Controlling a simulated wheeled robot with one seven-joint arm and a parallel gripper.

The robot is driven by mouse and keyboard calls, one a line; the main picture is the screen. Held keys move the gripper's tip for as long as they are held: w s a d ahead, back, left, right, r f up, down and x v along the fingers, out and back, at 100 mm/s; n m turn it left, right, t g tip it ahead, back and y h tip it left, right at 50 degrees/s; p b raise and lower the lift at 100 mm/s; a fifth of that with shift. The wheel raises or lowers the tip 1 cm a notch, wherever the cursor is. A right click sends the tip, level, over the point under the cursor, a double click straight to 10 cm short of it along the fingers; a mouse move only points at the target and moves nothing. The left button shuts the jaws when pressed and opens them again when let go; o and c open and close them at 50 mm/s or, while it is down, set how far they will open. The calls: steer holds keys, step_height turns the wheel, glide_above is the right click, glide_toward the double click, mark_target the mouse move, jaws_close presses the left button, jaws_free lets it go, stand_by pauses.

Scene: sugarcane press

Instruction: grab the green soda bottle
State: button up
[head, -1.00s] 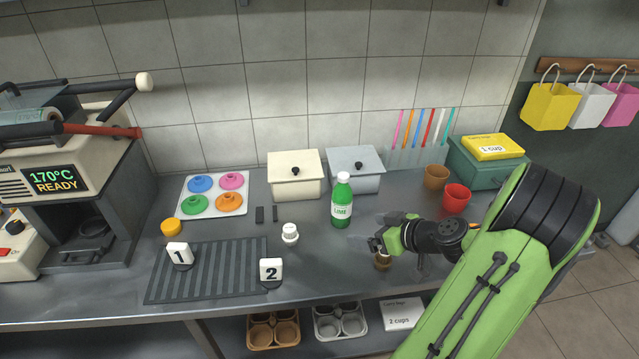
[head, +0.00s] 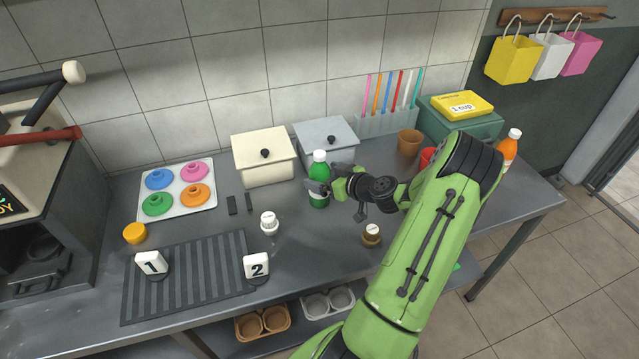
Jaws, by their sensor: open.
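The green soda bottle (head: 319,171) with a white cap stands upright on the counter in front of the grey lidded box. My gripper (head: 326,186) is open at the bottle's right side, at the height of its label. Its dark fingers overlap the bottle and hide most of the label. One finger shows in front of the bottle and the other by its right edge. I cannot tell whether they touch it.
A cream box (head: 263,160) and a grey box (head: 325,143) stand behind. A brown cup (head: 409,143) and a red cup (head: 427,157) are at the right.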

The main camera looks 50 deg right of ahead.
steer(key=x, duration=0.4)
steer(key=shift+w+a+f, duration=0.1)
steer(key=shift+w, duration=0.15)
steer(key=shift+s, duration=0.1)
steer(key=shift+c, duration=0.7)
steer(key=c, duration=1.3)
steer(key=shift+o, duration=0.2)
